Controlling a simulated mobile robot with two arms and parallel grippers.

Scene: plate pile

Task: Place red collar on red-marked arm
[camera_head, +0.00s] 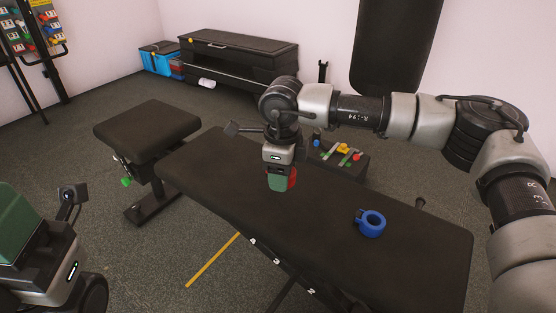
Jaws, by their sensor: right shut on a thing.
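My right gripper (279,181) reaches down over the black bench pad (205,155), toward its far side. Its green fingers are shut on a red thing (293,177), which looks like the red collar. The fingers hide most of it, and I cannot tell whether it touches the pad. My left gripper (22,225) is at the lower left, cut off by the picture edge, so its jaw opening cannot be told. A red mark (358,156) shows among coloured pieces on a low black unit behind the bench; I cannot tell whether it marks an arm.
A blue collar (371,223) lies on the pad, right of my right gripper. A padded seat (147,129) stands at left. A yellow stick (212,260) lies on the floor. A rack (28,35) with coloured pieces is at far left; black boxes (238,55) stand by the wall.

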